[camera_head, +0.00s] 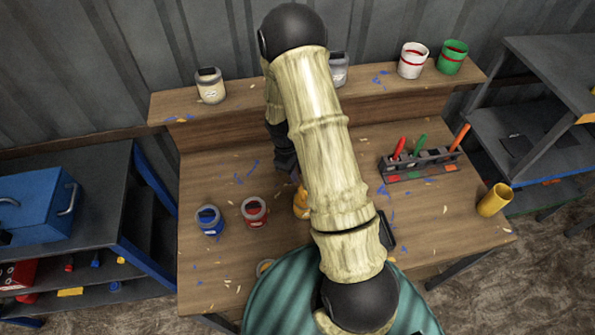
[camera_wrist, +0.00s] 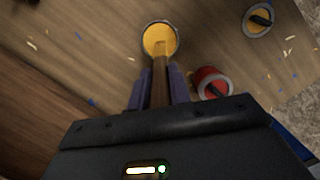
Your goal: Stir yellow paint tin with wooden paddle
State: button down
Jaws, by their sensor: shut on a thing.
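The yellow paint tin (camera_head: 301,203) stands on the workbench, partly hidden by my arm in the head view. The wrist view shows its round opening full of yellow paint (camera_wrist: 160,36). My gripper (camera_wrist: 159,78) is shut on the wooden paddle (camera_wrist: 160,85), a narrow brown stick between its two purple fingers. The paddle points towards the tin, and its far end overlaps the opening in the wrist view. How deep it reaches into the paint I cannot tell. In the head view my arm hides the paddle and most of my gripper.
A red tin (camera_head: 254,211) and a blue tin (camera_head: 209,220) stand left of the yellow tin. A yellow lid-like disc (camera_wrist: 258,20) lies near the bench edge. A tool rack (camera_head: 420,163) and yellow cup (camera_head: 494,200) are right. Several tins line the raised back shelf (camera_head: 215,122).

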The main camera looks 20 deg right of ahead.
jog(key=shift+w+a+r+p, duration=0.1)
jog(key=shift+r+p, duration=0.35)
jog(key=shift+r, duration=0.25)
jog(key=shift+w+a+r+p, duration=0.1)
jog(key=shift+r+p, duration=0.3)
jog(key=shift+r, duration=0.3)
jog(key=shift+r+p, duration=1.9)
jog(key=shift+r, duration=0.65)
jog(key=shift+f, duration=0.15)
